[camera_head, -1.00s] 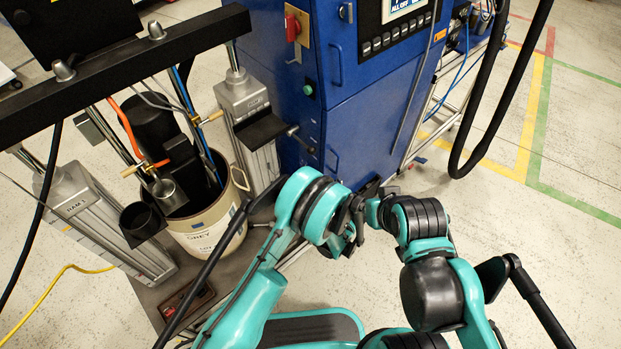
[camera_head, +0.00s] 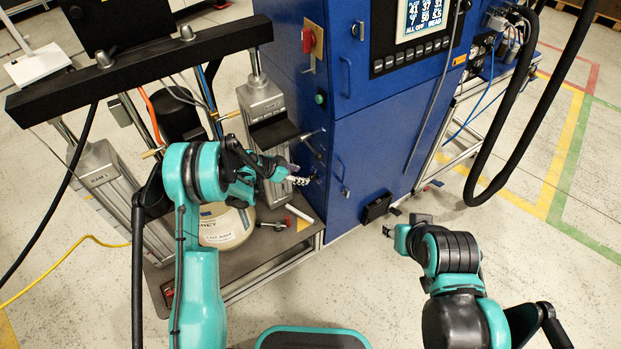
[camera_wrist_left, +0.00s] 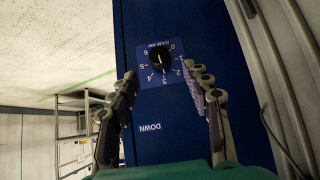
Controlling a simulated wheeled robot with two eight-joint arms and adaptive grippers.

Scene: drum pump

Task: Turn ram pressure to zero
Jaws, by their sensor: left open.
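The ram pressure knob (camera_wrist_left: 160,57) is black and round, on a blue dial plate with numbers around it, in the left wrist view. The dial appears upside down there, and the knob's exact setting is too small to read surely. My left gripper (camera_wrist_left: 161,78) is open, with one finger on each side below the knob, apart from it. In the head view my left gripper (camera_head: 293,173) is close to the left side of the blue cabinet (camera_head: 362,150); I cannot make out the knob there. My right gripper (camera_head: 404,228) is over the floor in front of the cabinet, its jaws unclear.
The ram frame with its black crossbar (camera_head: 140,62) and a pail (camera_head: 226,225) stand left of the cabinet. A low metal platform (camera_head: 262,262) is below them. A thick black hose (camera_head: 513,170) hangs at right. The floor at front right is clear.

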